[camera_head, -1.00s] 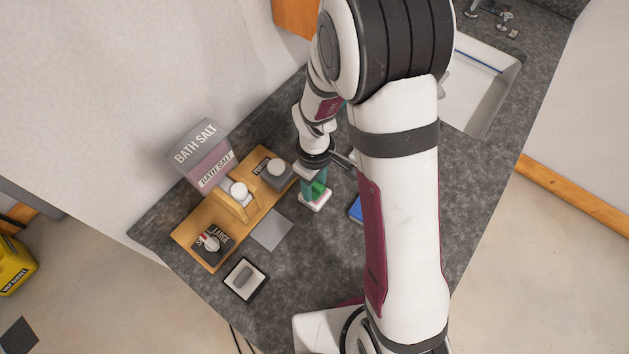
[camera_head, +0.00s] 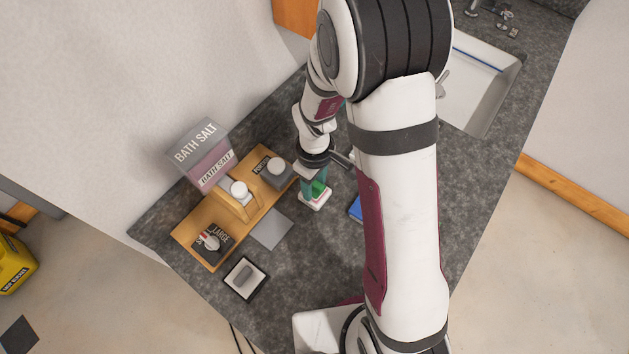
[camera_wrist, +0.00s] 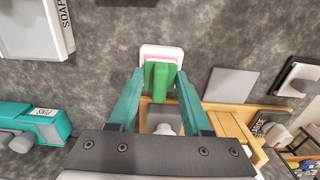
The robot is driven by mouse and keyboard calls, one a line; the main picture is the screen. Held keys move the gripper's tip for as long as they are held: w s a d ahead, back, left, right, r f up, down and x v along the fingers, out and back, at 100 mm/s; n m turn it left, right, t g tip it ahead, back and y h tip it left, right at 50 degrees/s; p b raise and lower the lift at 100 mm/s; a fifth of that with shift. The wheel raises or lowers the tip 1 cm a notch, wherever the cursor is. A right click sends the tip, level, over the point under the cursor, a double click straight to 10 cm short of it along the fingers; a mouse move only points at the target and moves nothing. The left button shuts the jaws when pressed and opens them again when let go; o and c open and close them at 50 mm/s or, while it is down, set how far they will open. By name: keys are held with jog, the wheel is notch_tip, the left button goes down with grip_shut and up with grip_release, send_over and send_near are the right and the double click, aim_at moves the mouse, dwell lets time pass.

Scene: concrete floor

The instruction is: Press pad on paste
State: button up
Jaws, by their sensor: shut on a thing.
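My gripper (camera_head: 315,187) has teal fingers and points down over the dark counter. In the wrist view, my gripper (camera_wrist: 158,84) is shut on a green block, which looks like the pad (camera_wrist: 160,76). Just past the pad is a small white dish (camera_wrist: 147,50) with a pinkish surface, perhaps the paste. In the head view, the white dish (camera_head: 316,204) lies on the counter directly under the fingertips. The pad overlaps the dish in both views; I cannot tell whether it touches the paste, which is mostly hidden.
A wooden stand (camera_head: 193,228) with a bath salt dispenser (camera_head: 203,160), a knob (camera_head: 210,241) and a button box (camera_head: 278,172) is left of my gripper. A grey plate (camera_head: 271,229) and a dark-rimmed tray (camera_head: 262,289) lie nearby. A blue item (camera_head: 355,208) is partly behind my arm.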

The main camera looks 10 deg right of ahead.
aim_at(315, 182)
jog(key=shift+r, duration=3.5)
